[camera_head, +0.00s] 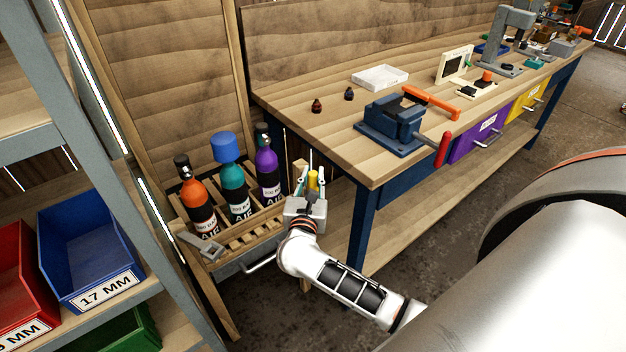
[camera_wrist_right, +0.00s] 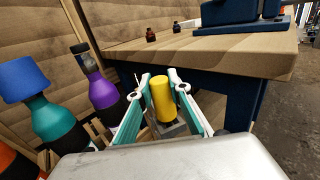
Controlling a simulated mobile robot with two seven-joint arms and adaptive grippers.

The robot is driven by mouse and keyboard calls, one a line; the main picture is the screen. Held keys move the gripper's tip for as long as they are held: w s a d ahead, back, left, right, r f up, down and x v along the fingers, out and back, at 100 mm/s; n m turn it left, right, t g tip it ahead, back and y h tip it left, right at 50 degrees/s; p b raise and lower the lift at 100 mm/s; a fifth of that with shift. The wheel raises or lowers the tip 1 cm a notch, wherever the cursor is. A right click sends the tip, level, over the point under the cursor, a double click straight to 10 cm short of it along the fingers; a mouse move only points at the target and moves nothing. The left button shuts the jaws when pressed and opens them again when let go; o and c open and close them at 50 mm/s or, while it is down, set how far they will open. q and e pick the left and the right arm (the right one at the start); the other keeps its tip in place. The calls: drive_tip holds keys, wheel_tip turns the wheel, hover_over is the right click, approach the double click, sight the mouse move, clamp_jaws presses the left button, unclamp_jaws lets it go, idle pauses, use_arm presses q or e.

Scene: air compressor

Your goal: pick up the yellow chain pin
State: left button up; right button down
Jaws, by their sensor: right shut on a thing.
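The yellow chain pin (camera_wrist_right: 162,99) stands upright between the fingers of my right gripper (camera_wrist_right: 162,82) in the right wrist view. The fingers are shut on it, one on each side. In the head view, my right gripper (camera_head: 313,180) reaches in from the lower right, and the pin's yellow top (camera_head: 312,178) shows between its fingers. A grey block shows just below the pin in the wrist view, and I cannot tell whether the pin still touches it. My left gripper is not in view.
A wooden rack (camera_head: 239,252) beside my right gripper holds orange, teal and purple bottles. The workbench (camera_head: 335,145), with a blue vise (camera_head: 390,125) on it, stands close to the right. Shelving with bins (camera_head: 85,250) is at the left.

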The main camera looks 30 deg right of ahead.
wheel_tip(320, 180, up, 19)
drive_tip(key=p, duration=0.1)
drive_tip(key=shift+f, duration=0.15)
idle(0.4)
